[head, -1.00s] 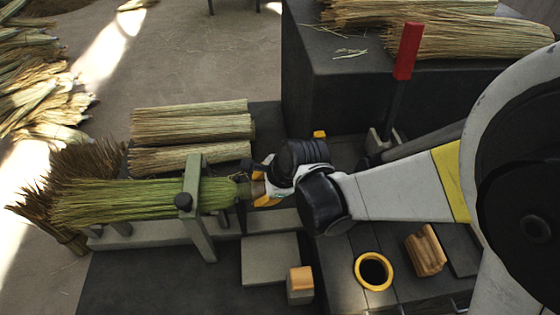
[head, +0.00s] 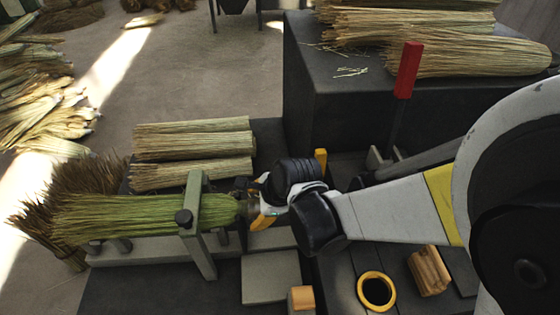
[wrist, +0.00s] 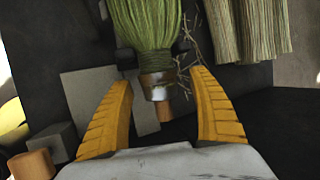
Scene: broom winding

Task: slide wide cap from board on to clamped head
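The green broom head (head: 140,215) lies level in the grey-green clamp (head: 197,225), its bristles pointing left. A metallic cap-like band (wrist: 157,85) sits around its bound end in the wrist view, with a short brown stub (wrist: 164,111) sticking out. In the head view this end is mostly hidden by my gripper (head: 291,191). My gripper also shows in the wrist view (wrist: 161,80), with its yellow fingers spread wide on either side of the band and stub, apart from them. Nothing is held. I cannot tell how firmly the band is seated.
A yellow ring (head: 362,291) with a dark opening and a ridged wooden block (head: 429,270) are on the dark bench at right. A small wood-topped block (head: 303,297) is in front. Straw bundles (head: 192,139) lie behind the clamp. A red-handled lever (head: 408,70) stands behind my arm.

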